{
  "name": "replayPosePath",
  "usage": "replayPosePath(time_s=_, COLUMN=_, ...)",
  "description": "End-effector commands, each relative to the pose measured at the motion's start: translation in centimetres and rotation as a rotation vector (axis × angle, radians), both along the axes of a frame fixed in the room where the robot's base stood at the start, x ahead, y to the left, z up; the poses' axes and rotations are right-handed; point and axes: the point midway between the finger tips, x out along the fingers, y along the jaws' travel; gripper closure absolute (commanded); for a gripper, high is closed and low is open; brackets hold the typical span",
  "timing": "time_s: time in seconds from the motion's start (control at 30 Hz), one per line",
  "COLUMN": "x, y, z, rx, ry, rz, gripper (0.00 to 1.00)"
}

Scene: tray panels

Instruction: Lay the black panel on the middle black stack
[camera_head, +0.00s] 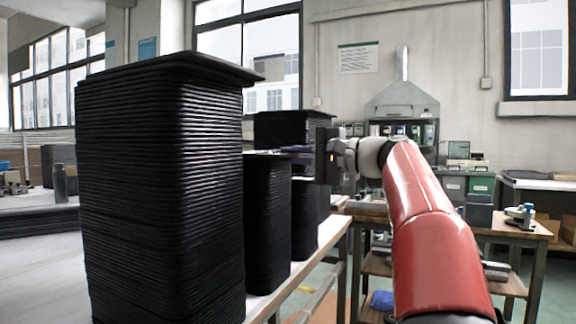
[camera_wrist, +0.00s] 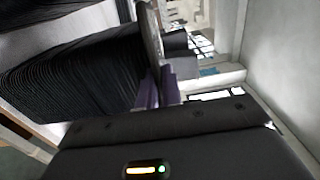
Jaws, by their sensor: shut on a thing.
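In the head view, black stacks stand in a row on a pale table. The nearest stack (camera_head: 160,190) is tall, with an overhanging top panel. Shorter black stacks (camera_head: 267,225) (camera_head: 304,220) stand behind it, and another tall dark stack (camera_head: 288,130) shows at the far end. My gripper (camera_head: 293,149) is level with the tops of the shorter stacks, pointing left. In the wrist view its purple fingers (camera_wrist: 158,92) are shut on a thin panel (camera_wrist: 149,32), seen nearly edge-on. The panel is hard to make out in the head view. A ribbed black stack (camera_wrist: 75,75) lies left of the fingers.
The table (camera_head: 285,290) has its right edge beside the stacks. A wooden workbench (camera_head: 480,235) with bins stands at the right. A grey bottle (camera_head: 60,184) stands at the left. The tall near stack hides part of the row.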

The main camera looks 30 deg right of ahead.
Motion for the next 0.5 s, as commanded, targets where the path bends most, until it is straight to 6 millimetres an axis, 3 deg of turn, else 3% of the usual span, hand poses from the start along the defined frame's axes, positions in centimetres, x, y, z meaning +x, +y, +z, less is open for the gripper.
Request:
replayPosePath(time_s=0.3, x=-0.01, y=0.04, z=-0.29, rx=0.000, ry=0.000, rz=0.000, gripper=1.00)
replayPosePath(time_s=0.33, x=-0.01, y=0.04, z=-0.19, rx=0.000, ry=0.000, rz=0.000, gripper=0.90)
replayPosePath(time_s=0.5, x=0.00, y=0.04, z=-0.13, rx=0.000, ry=0.000, rz=0.000, gripper=0.71)
